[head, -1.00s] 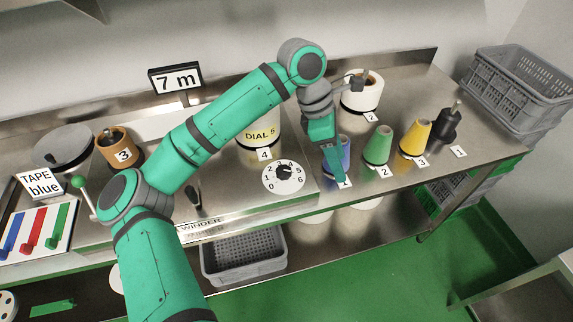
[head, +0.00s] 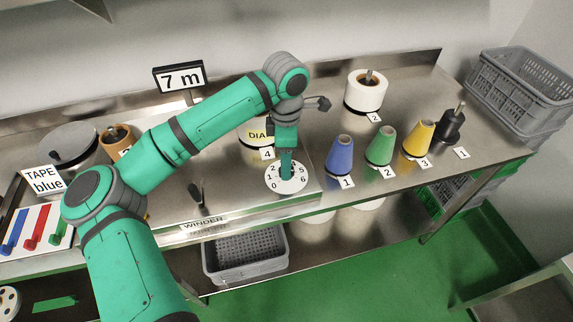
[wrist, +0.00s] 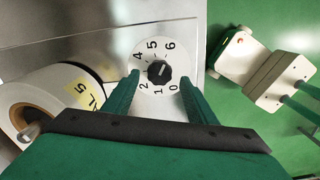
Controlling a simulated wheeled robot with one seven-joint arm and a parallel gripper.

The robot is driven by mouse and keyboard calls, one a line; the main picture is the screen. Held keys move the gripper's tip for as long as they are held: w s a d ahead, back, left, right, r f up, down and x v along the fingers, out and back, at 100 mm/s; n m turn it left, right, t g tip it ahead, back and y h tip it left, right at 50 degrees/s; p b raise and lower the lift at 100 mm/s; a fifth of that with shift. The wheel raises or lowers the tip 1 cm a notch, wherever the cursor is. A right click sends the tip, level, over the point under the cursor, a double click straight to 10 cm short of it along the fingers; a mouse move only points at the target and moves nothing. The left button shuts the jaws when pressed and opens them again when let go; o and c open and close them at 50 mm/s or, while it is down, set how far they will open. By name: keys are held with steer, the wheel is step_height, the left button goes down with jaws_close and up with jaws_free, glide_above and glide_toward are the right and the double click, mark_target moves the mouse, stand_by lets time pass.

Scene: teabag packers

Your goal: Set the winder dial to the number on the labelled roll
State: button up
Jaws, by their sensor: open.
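The winder dial (head: 287,184) is a white disc numbered 0 to 6 on the front of the bench top. In the wrist view, its black knob (wrist: 159,72) lies between the two fingers of my gripper (wrist: 161,79), which is open. A pale mark on the knob points toward the 5 and 6 side; I cannot tell the exact number. In the head view my gripper (head: 286,168) is over the dial and hides the knob. The labelled roll (head: 259,132) stands behind, its yellow label partly covered by my arm; the wrist view shows a 5 on this label (wrist: 82,94).
Blue (head: 340,156), green (head: 380,147) and yellow (head: 419,138) cones stand right of the dial. A white roll (head: 367,92) is behind them. A lever (head: 199,197) stands left of the dial. A sign (head: 180,78) reads 7 m.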

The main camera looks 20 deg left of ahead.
steer(key=shift+f, duration=1.3)
steer(key=shift+c, duration=0.4)
steer(key=c, duration=1)
steer(key=shift+w, duration=0.1)
steer(key=shift+n, duration=0.4)
steer(key=n, duration=0.2)
steer(key=shift+n, duration=2.5)
steer(key=shift+d, duration=0.1)
